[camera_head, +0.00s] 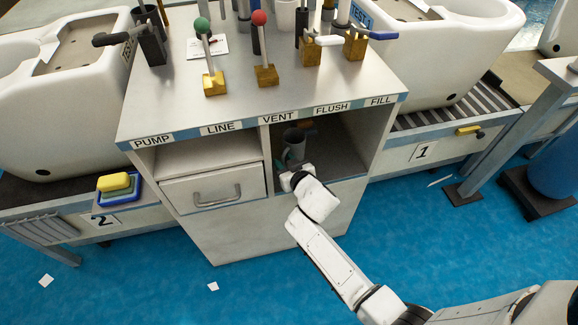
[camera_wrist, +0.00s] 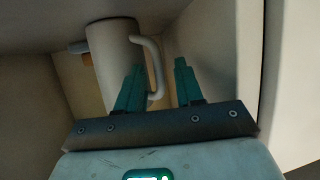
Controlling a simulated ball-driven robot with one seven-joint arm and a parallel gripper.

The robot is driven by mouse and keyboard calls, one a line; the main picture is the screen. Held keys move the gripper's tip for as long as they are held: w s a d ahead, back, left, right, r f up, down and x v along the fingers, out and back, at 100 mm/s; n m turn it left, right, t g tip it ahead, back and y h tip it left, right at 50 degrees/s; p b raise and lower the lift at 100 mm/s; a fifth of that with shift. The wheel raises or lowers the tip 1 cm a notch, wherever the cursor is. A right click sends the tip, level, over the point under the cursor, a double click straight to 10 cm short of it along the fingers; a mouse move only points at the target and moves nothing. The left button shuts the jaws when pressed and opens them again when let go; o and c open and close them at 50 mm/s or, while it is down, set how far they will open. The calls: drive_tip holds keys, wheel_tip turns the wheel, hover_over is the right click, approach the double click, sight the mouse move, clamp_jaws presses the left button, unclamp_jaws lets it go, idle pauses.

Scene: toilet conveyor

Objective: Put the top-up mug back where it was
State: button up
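The grey mug (camera_head: 294,138) stands in the open right-hand compartment of the cabinet (camera_head: 178,222), below the VENT and FLUSH labels. In the wrist view the mug (camera_wrist: 113,50) fills the upper left, with its handle (camera_wrist: 157,65) on its right side. My gripper (camera_wrist: 158,85) has its two teal fingers apart. The handle lies between them in the picture; I cannot tell whether either finger touches it. In the head view my gripper reaches into the compartment, its fingers mostly hidden by my wrist.
A closed drawer (camera_head: 215,188) is left of the compartment. Levers with a green knob (camera_head: 201,25) and a red knob (camera_head: 259,18) stand on the cabinet top. A yellow sponge (camera_head: 114,182) lies on a blue tray at left. Compartment walls are close around my gripper.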

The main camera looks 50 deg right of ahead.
drive_tip(key=s+a+r+n+g+y, duration=0.1)
drive_tip(key=s+a+g, duration=0.3)
drive_tip(key=s, duration=0.5)
drive_tip(key=s+a+r+n+g+y+p, duration=0.1)
drive_tip(key=s+a+g+y, duration=0.1)
drive_tip(key=s, duration=0.8)
drive_tip(key=s+a+r+n+g+y, duration=0.2)
drive_tip(key=s+a+g, duration=0.3)
drive_tip(key=s+a, duration=0.2)
drive_tip(key=s, duration=0.2)
drive_tip(key=shift+s+g, duration=0.3)
drive_tip(key=shift+a, duration=0.1)
wheel_tip(320, 180, up, 10)
drive_tip(key=p, duration=1.1)
drive_tip(key=shift+r, duration=0.25)
